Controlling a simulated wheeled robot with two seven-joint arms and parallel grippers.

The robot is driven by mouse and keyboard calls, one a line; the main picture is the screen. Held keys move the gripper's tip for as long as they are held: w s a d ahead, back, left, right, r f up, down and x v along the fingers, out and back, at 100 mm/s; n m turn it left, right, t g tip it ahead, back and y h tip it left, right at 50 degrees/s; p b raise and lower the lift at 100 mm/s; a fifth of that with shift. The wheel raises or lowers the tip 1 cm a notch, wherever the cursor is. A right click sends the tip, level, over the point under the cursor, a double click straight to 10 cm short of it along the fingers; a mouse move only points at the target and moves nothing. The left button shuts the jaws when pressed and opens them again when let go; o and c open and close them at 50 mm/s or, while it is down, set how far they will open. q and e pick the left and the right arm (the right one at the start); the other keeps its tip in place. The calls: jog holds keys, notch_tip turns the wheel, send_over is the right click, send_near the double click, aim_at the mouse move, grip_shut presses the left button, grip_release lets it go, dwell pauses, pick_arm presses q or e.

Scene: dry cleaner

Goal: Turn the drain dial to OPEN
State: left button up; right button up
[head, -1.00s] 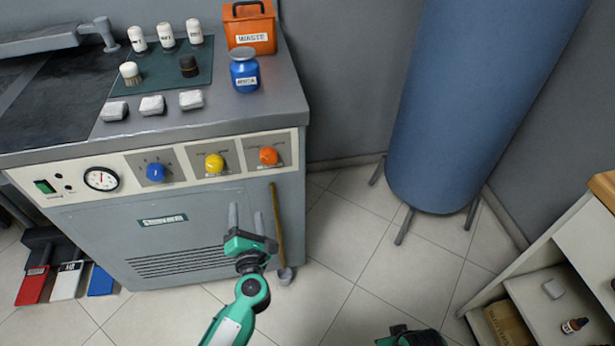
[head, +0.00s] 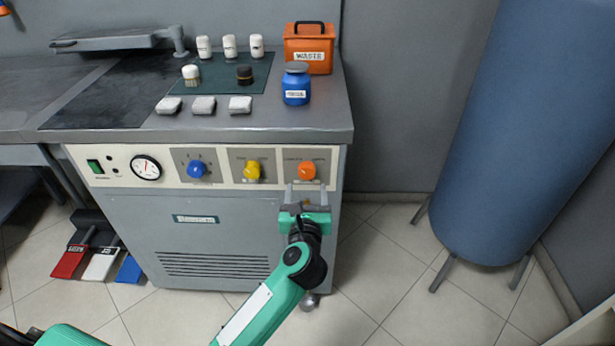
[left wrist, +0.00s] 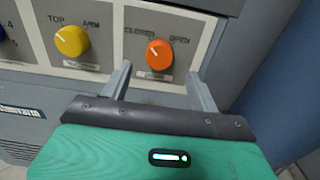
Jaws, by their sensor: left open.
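The drain dial is the orange knob (head: 306,171) at the right end of the machine's front panel. In the left wrist view the orange knob (left wrist: 159,53) sits between the printed words CLOSED on its left and OPEN on its right. Its pale pointer mark leans up and left, toward CLOSED. My left gripper (head: 306,190) is open just in front of and slightly below the knob. In the left wrist view its two fingers (left wrist: 158,76) stand apart, one to each side below the knob, with nothing between them. My right gripper is not in view.
A yellow dial (head: 252,170) and a blue dial (head: 197,169) are to the left on the same panel (head: 222,184). The counter edge (head: 230,136) overhangs above. A large blue cylinder (head: 535,130) stands on legs at the right. Floor between it and the machine is clear.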

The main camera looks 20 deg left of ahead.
aim_at(307, 173)
pick_arm(q)
jog(key=x, duration=0.6)
jog(key=c, duration=0.9)
